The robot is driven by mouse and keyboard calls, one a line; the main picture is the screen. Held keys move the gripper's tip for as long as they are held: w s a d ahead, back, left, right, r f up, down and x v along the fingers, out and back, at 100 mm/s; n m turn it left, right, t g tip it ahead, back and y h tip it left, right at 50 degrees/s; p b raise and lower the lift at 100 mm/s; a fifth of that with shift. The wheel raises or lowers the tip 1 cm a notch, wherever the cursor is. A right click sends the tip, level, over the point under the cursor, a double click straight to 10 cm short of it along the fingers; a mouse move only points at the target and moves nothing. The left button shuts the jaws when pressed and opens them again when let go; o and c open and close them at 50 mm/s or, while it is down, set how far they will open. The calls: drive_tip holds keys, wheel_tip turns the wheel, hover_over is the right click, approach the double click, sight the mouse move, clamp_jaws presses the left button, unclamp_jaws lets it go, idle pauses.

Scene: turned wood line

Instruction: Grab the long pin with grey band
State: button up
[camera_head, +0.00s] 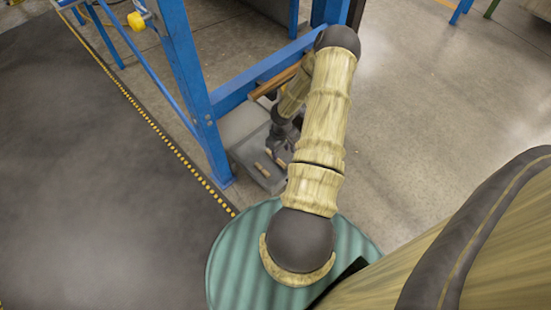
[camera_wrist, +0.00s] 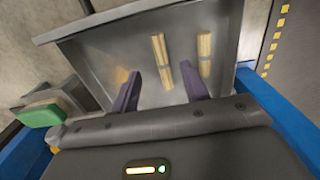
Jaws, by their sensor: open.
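Two pale wooden pins lie in a grey tray (camera_wrist: 112,48) in the wrist view. The left pin (camera_wrist: 158,48) looks a little longer and has a thin greyish band around its middle. The right pin (camera_wrist: 204,45) looks shorter and also seems to have a darker band. My gripper (camera_wrist: 160,68) is open and empty, its two dark fingers on either side of the left pin's near half in the picture. I cannot tell the height between them. In the head view my gripper (camera_head: 281,142) is over the tray (camera_head: 258,181), partly hidden by my arm.
A blue steel frame (camera_head: 195,80) rises close to the tray and my arm. A green-topped block (camera_wrist: 42,115) sits left in the wrist view. A yellow dashed floor line (camera_head: 150,120) runs past the frame. Open floor (camera_head: 430,110) lies to the right.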

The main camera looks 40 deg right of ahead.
sight(281, 161)
drive_tip(key=shift+f+b, duration=0.75)
drive_tip(key=shift+f, duration=0.5)
wheel_tip(281, 161, down, 5)
drive_tip(key=b, duration=0.3)
clamp_jaws()
